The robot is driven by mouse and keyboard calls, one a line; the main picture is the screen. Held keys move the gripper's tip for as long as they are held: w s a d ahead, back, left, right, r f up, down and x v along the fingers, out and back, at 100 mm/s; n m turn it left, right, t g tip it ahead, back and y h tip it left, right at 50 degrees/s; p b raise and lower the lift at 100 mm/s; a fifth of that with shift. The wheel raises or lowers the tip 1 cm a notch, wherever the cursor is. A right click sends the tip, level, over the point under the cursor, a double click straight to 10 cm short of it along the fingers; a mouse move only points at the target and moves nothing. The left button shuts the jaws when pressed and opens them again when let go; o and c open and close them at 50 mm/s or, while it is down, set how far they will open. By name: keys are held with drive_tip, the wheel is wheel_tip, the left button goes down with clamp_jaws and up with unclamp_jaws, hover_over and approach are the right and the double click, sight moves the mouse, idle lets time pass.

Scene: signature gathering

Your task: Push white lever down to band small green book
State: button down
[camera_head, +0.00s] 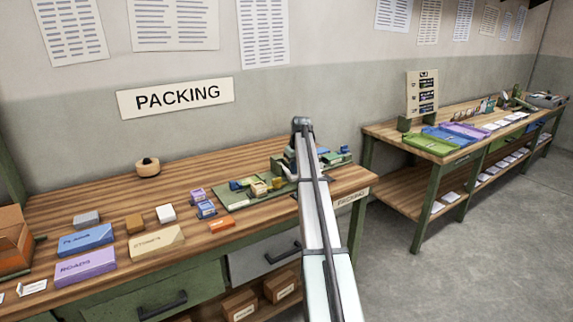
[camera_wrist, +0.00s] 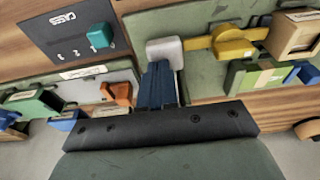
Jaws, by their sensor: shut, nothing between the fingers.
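In the wrist view a whitish lever knob (camera_wrist: 164,51) sits just ahead of my gripper (camera_wrist: 162,70), whose narrow blue fingers are shut and empty. The fingertips overlap the knob's near edge in the picture; I cannot tell if they touch. A green book-like block with a paler band (camera_wrist: 258,77) lies to the right, below a yellow lever (camera_wrist: 233,42). Another green block (camera_wrist: 34,104) lies at the left, so I cannot be sure which is the small green book. In the head view my arm hides the lever and fingertips.
The banding board (camera_head: 236,196) lies on the wooden packing bench (camera_head: 60,203). A dark panel (camera_wrist: 62,35) with a teal knob and an orange block (camera_wrist: 118,94) are left of my gripper. Boxes and books fill the bench's left front. A second bench (camera_head: 385,131) stands right.

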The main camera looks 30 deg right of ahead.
wheel_tip(320, 180, up, 8)
drive_tip(key=shift+r, duration=0.15)
idle(0.9)
drive_tip(key=shift+a, duration=0.1)
idle(0.3)
